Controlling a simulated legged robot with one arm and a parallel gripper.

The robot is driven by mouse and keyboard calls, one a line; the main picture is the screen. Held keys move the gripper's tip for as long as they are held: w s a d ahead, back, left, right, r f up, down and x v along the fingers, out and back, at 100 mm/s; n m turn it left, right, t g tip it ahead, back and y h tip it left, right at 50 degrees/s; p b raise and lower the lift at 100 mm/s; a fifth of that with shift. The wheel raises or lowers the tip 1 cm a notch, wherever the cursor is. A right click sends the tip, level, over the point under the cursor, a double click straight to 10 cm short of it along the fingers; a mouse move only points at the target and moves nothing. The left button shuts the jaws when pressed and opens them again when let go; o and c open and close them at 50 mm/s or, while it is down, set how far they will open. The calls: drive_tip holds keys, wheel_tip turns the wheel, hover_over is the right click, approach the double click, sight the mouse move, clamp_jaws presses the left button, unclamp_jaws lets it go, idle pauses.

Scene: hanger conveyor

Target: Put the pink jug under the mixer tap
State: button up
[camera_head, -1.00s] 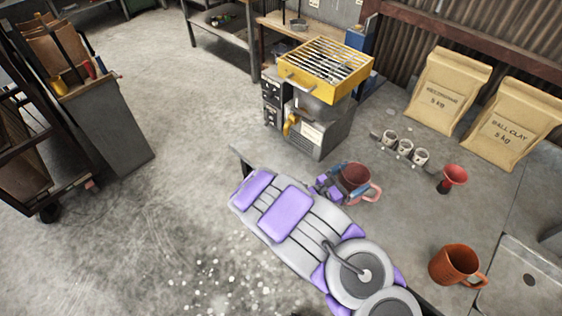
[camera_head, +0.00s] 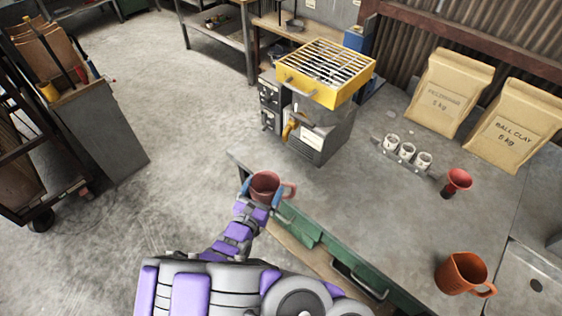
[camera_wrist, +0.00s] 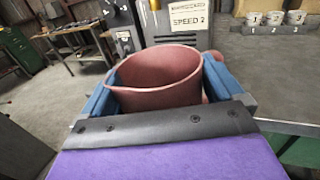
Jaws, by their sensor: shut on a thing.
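The pink jug (camera_head: 265,185) is a dusky pink open cup with a handle on its right side. My gripper (camera_head: 264,200) is shut on it, with blue fingers on either side of its body. In the wrist view the jug (camera_wrist: 156,77) stands upright between the fingers, its rim facing up and its lower part hidden by my gripper. The mixer (camera_head: 317,130) is a grey machine under a yellow grate, with a yellow tap (camera_head: 290,128) on its front left. The jug is in front of the tap and apart from it, near the bench's front edge.
An orange mug (camera_head: 463,273) stands at the right of the bench (camera_head: 375,215). Numbered white cups (camera_head: 407,151), a red funnel (camera_head: 458,181) and clay bags (camera_head: 512,130) stand behind. Bare bench lies right of the jug. A grey cabinet (camera_head: 103,128) stands across the floor.

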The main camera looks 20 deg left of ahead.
drive_tip(key=w+f+b, duration=0.1)
drive_tip(key=w+b, duration=0.1)
drive_tip(key=w, duration=1.3)
drive_tip(key=shift+w+d+f+b, duration=0.25)
drive_tip(key=shift+w+f+b, duration=0.05)
drive_tip(key=shift+w+b, duration=0.1)
drive_tip(key=o, duration=1)
drive_tip(key=shift+o, duration=0.4)
